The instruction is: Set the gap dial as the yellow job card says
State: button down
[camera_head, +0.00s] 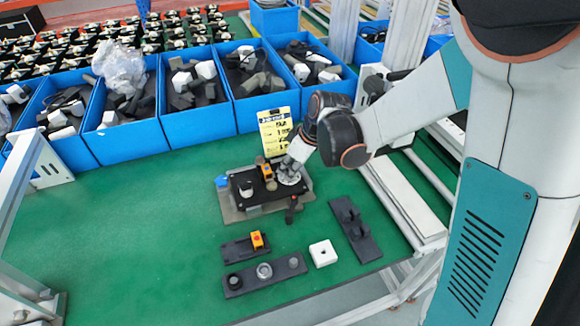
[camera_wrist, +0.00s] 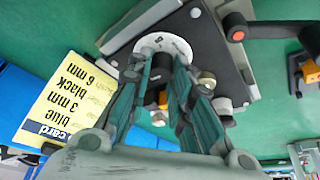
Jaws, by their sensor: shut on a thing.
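The yellow job card (camera_head: 276,132) stands behind the fixture. In the wrist view the card (camera_wrist: 50,105) appears upside down; I read "blue 3 mm" and "black 6 mm". The gap dial (camera_head: 290,180) is a pale round disc at the right of a dark fixture plate (camera_head: 257,198). In the wrist view the dial (camera_wrist: 122,38) has dark marks on its rim, too small to read surely. My gripper (camera_wrist: 163,55) reaches down over the dial, its fingers shut on the dial's middle, which they mostly hide. In the head view my gripper (camera_head: 292,168) is at the dial.
A black lever (camera_head: 292,210) with a red end juts from the fixture's front. In front lie dark trays (camera_head: 290,268), an orange-topped block (camera_head: 257,240) and a white block (camera_head: 323,253). Blue bins (camera_head: 200,125) line the back. Green table at left is clear.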

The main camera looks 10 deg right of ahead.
jog(key=shift+n, duration=0.6)
jog(key=c, duration=1.4)
grip_release()
jog(key=shift+c, duration=0.2)
jog(key=v, duration=1.2)
jog(key=shift+w, duration=0.1)
jog(key=s+d+r+m+t+h, duration=0.1)
jog(key=s+d+m, duration=0.3)
jog(key=s, duration=0.5)
jog(key=s+d+r+m+t+h, duration=0.2)
jog(key=s+d+r+m+t, duration=0.1)
jog(key=s+m, duration=0.4)
jog(key=shift+s+d+r+h, duration=0.3)
jog(key=shift+s+d+r, duration=0.1)
jog(key=shift+s, duration=0.8)
